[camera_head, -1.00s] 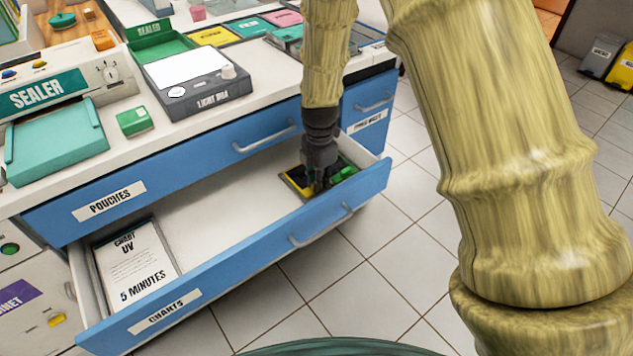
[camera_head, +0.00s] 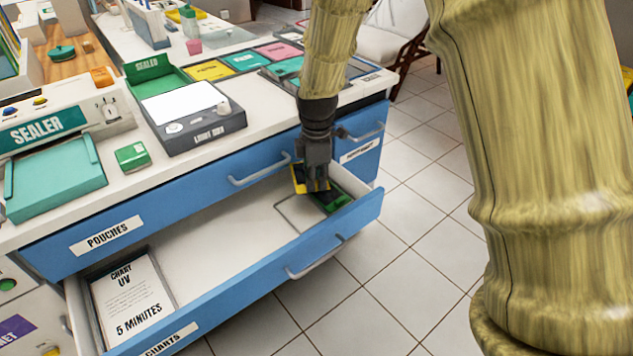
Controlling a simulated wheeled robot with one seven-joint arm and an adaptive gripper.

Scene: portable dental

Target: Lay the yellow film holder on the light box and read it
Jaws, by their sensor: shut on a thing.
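My gripper (camera_head: 317,186) is shut on the yellow film holder (camera_head: 299,180), over the right end of the open drawer. The holder appears lifted a little above the drawer floor; my fingers hide much of it. A green item (camera_head: 331,200) lies in the drawer just below and right of my gripper. The light box (camera_head: 190,112) stands on the counter above, to the left, with a lit white top that is bare.
The open charts drawer (camera_head: 225,245) juts out below the counter and holds a framed UV chart (camera_head: 128,297) at left. A green box (camera_head: 133,156), the sealer (camera_head: 60,125) and a green sealed tray (camera_head: 155,80) surround the light box.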

